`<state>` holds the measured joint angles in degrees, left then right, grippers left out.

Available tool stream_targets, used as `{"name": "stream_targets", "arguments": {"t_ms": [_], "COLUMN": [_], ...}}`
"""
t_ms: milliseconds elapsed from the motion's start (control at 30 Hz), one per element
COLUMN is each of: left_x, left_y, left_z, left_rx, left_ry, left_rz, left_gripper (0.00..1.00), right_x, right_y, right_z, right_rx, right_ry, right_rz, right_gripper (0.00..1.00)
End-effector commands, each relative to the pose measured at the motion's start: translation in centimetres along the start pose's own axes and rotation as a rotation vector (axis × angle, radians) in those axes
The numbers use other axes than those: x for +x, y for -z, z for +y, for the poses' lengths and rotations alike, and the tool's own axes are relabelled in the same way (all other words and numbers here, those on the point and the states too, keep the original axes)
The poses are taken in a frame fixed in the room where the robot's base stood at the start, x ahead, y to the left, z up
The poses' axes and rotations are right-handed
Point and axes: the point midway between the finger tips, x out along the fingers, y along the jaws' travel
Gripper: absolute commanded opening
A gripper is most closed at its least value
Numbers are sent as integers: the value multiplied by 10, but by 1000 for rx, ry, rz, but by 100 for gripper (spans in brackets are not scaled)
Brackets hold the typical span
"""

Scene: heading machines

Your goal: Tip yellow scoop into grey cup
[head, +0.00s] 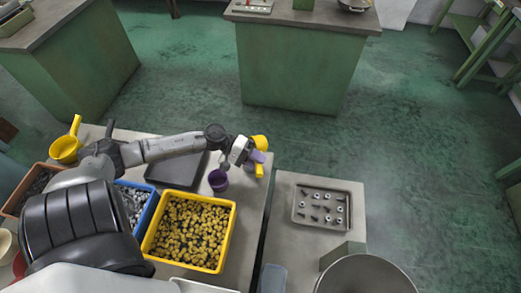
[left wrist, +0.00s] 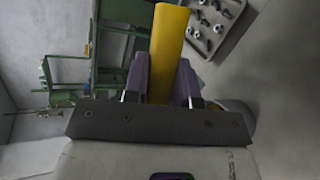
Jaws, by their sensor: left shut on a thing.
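A yellow scoop (head: 260,142) is in my left gripper (head: 257,157), near the right edge of the left-hand table. In the left wrist view its yellow handle (left wrist: 171,45) stands between the two purple fingers of the gripper (left wrist: 162,82), which are shut on it. The scoop's bowl and any load in it cannot be made out. A large grey round vessel (head: 365,274), possibly the grey cup, is at the lower right of the head view, cut by the frame edge. The held scoop is apart from it, up and to the left. My right gripper is not in view.
A yellow bin (head: 231,226) of yellow pieces, a blue bin (head: 150,213), a dark tray (head: 158,175) and a purple cup (head: 218,181) stand on the left table. Another yellow scoop (head: 65,149) lies far left. A metal tray (head: 300,222) of small parts sits on the right table.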

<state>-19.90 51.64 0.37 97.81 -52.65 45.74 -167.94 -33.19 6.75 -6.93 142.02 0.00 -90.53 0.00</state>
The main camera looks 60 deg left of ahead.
Motion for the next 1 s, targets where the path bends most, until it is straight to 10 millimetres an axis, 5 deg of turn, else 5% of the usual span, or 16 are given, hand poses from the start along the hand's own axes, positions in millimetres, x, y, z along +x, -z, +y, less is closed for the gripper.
{"name": "stream_targets", "arguments": {"t_ms": [267,967,1000], "left_x": [-2,8,12], "left_y": [-2,9,12], "left_z": [13,37,28], "left_rx": [-68,-493,-521], "left_ry": [87,517,550], "left_rz": [-23,-59,-64], "left_gripper": [0,0,0], "right_x": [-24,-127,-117], "right_y": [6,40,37], "right_z": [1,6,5], "right_rx": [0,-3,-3], "right_ry": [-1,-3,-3], "right_rz": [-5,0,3], "right_gripper": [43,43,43]}}
